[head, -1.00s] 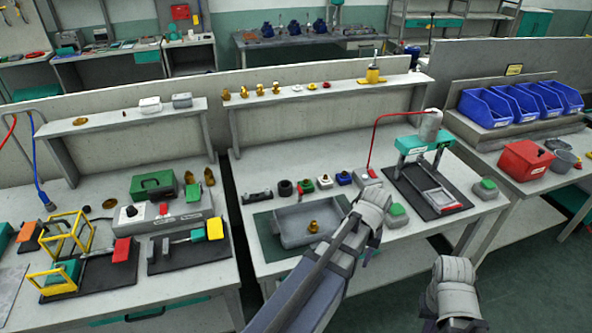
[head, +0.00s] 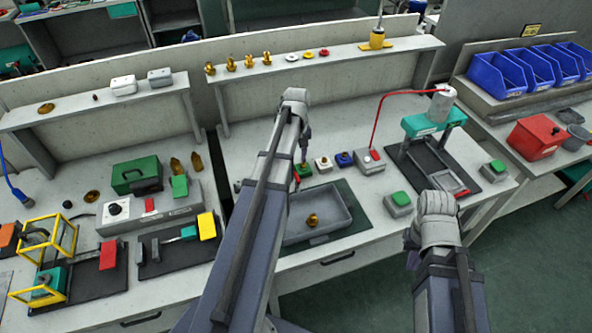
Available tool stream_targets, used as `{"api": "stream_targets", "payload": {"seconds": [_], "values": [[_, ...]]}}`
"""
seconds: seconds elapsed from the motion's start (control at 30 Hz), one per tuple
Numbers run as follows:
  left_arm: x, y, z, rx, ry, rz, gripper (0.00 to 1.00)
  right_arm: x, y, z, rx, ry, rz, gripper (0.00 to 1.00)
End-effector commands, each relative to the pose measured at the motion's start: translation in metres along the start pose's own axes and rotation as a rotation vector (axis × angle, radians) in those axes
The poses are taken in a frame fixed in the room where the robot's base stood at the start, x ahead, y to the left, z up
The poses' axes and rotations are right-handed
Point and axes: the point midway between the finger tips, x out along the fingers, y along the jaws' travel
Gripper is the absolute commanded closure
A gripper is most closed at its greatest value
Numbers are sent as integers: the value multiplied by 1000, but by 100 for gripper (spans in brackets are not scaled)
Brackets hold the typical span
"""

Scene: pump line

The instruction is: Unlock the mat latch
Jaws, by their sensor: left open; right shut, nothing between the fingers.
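Nothing in view is clearly labelled as the mat latch. On the left bench, one dark mat (head: 88,287) carries a device with a red handle (head: 108,255). Another dark mat (head: 150,268) carries a lever with a yellow handle (head: 207,226). A green mat (head: 352,200) lies under a grey tray (head: 335,222) on the middle bench. My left gripper (head: 303,165) is open above the middle bench, near the small button boxes and away from the left mats. My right gripper (head: 411,250) is shut and empty at the bench front, mostly hidden by its own arm.
A yellow frame (head: 48,240) and a grey control box (head: 150,208) stand by the left mats. A green-topped press (head: 433,122) stands right of the middle. A gap separates the left and middle benches. My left arm hides part of the middle bench.

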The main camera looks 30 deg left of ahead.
Motion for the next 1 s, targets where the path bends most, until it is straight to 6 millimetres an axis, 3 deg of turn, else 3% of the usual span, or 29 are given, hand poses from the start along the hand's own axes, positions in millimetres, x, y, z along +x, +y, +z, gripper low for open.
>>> {"api": "stream_targets", "payload": {"seconds": [0.6, 1.0], "values": [[68, 0, 0, 2, 0, 0, 52, 68, -6, -4, 0, 0, 0, 100], [76, 0, 0, 2, 0, 0, 52, 76, -7, -5, 0, 0, 0, 100]]}}
